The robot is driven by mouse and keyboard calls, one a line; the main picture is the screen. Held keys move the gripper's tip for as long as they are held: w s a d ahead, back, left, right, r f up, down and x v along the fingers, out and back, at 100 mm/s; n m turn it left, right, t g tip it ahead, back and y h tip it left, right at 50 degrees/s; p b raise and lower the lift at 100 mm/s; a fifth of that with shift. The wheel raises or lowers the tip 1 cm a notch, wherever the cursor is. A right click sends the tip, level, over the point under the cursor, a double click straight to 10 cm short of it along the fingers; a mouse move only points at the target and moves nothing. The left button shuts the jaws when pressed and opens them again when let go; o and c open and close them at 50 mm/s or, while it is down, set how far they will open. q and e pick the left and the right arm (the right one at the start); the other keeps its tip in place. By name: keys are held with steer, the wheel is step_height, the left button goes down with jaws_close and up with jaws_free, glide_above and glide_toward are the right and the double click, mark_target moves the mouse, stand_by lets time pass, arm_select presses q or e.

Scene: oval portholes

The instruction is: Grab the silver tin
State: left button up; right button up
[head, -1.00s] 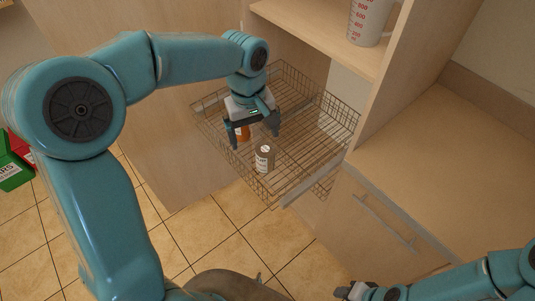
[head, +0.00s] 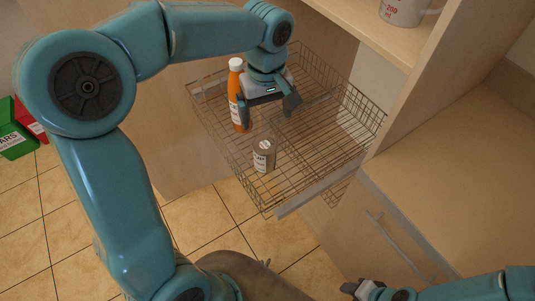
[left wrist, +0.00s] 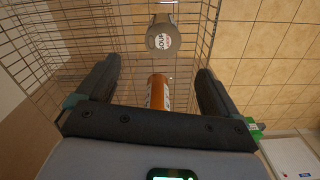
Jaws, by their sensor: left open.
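The silver tin (head: 264,157) stands upright in the pulled-out wire basket (head: 325,181), near its front left side. It also shows in the left wrist view (left wrist: 163,38), beyond my fingertips, with a pale label. My left gripper (head: 268,112) is open above the basket, behind the tin and apart from it. An orange bottle (head: 236,100) with a white cap stands in the basket just left of my left gripper. In the left wrist view the bottle (left wrist: 158,93) shows between the fingers, partly hidden by the gripper's body. My right gripper (head: 358,289) is at the bottom edge, far from the basket; its jaws are unclear.
A shelf with a measuring jug (head: 405,10) is above the basket's right side. A wooden counter (head: 460,170) and a drawer with a handle (head: 388,235) are at the right. Green (head: 14,135) and red bins stand on the tiled floor at far left.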

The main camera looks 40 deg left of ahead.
mark_target(265, 144)
arm_select(q)
step_height(265, 144, down, 8)
steer(key=shift+a+r, duration=0.1)
steer(key=shift+a, duration=0.05)
steer(key=shift+s+f, duration=0.25)
steer(key=shift+f, duration=2.8)
steer(key=shift+w, duration=0.1)
steer(key=c, duration=1.4)
